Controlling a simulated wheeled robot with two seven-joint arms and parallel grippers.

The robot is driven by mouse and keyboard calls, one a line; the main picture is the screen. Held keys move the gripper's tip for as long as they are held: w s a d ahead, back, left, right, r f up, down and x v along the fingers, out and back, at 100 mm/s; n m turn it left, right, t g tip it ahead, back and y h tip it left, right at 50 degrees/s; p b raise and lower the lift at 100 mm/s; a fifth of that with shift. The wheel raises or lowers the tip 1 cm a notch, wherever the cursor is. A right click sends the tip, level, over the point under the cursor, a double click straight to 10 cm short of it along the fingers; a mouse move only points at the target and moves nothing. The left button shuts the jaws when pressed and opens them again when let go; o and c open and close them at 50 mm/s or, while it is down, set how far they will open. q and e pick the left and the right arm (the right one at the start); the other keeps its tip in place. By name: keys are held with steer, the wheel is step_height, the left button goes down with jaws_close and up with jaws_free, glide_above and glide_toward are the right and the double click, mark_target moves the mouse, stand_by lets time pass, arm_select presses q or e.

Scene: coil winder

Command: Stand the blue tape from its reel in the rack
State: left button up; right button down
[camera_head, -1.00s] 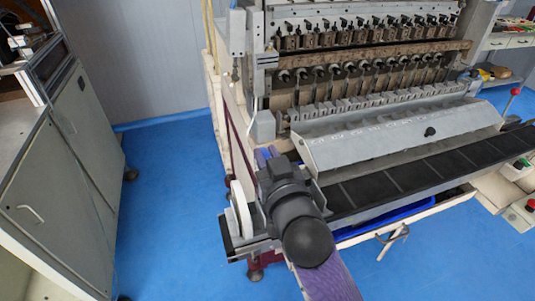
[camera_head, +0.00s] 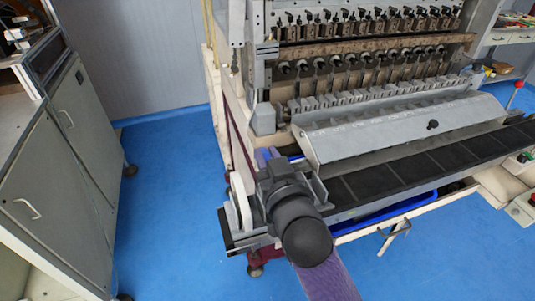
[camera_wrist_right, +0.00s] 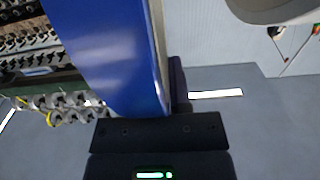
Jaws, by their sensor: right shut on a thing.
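My right gripper (camera_head: 267,156) is at the left end of the winder's front, with its wrist nearest the camera. In the right wrist view a large, smooth blue piece (camera_wrist_right: 112,60), which looks like the blue tape, lies against the dark finger (camera_wrist_right: 178,85); the gripper is shut on it. In the head view the gripper hides most of what it holds. A white disc (camera_head: 241,198), perhaps the reel, stands upright just left of the gripper. A black divided strip (camera_head: 405,168) runs right along the machine's front; I cannot tell whether it is the rack. My left gripper is out of view.
The coil winder (camera_head: 365,60) rises behind, with a sloping grey cover (camera_head: 400,125) right of my gripper. A blue tray (camera_head: 370,212) sits under the front strip. A grey cabinet (camera_head: 60,190) stands at left. The blue floor (camera_head: 170,230) between them is clear.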

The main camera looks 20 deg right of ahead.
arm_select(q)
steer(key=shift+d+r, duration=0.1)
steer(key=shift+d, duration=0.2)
arm_select(e)
steer(key=shift+p, duration=0.3)
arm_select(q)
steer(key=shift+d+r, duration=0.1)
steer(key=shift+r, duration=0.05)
arm_select(e)
steer(key=shift+f, duration=0.15)
